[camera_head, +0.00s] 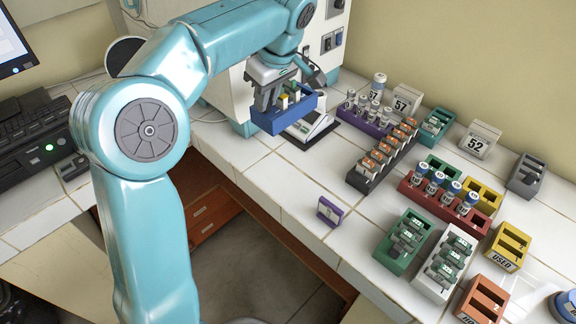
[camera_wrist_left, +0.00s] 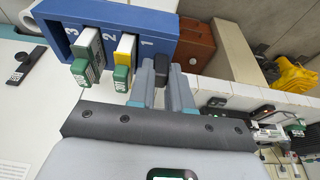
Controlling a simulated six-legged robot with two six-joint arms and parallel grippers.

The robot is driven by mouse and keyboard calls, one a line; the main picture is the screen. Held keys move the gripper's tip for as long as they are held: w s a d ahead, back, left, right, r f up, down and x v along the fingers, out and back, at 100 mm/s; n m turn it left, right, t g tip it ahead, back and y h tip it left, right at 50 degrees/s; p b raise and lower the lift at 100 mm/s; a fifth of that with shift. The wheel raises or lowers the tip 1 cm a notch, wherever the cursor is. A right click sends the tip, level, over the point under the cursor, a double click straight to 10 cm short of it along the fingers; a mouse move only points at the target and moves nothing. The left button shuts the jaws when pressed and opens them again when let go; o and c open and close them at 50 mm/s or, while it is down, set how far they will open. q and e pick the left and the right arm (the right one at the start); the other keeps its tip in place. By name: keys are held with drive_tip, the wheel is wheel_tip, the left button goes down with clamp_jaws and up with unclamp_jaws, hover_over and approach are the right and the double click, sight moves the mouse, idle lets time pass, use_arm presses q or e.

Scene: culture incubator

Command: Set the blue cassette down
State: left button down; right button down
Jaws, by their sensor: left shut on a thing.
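The blue cassette (camera_head: 284,118) is in the head view, near the counter's back edge in front of the white incubator. My left gripper (camera_head: 268,102) is shut on it from above. In the left wrist view, the cassette (camera_wrist_left: 120,17) shows slots numbered 1, 2 and 3. Two green-ended pieces, one with a white body and one with a yellow top, sit in it, and slot 1 looks empty. The gripper's fingers (camera_wrist_left: 163,78) meet the cassette's end by the 1. I cannot tell whether its underside touches anything. My right gripper is out of view.
A white and black device (camera_head: 314,130) lies on the counter just right of the cassette. A purple rack (camera_head: 362,122), a dark rack (camera_head: 372,178) and a red rack (camera_head: 440,200) stand further right. Bare white tiles (camera_head: 275,175) lie in front.

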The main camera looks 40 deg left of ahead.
use_arm(q)
wheel_tip(320, 180, down, 20)
drive_tip(key=shift+s+d+r+b, duration=0.15)
drive_tip(key=shift+r+b, duration=0.1)
drive_tip(key=shift+b, duration=0.15)
drive_tip(key=shift+w+f, duration=0.25)
drive_tip(key=shift+s, duration=0.2)
drive_tip(key=c, duration=1.1)
unclamp_jaws()
drive_tip(key=shift+w+f, duration=0.15)
drive_tip(key=shift+o, duration=0.2)
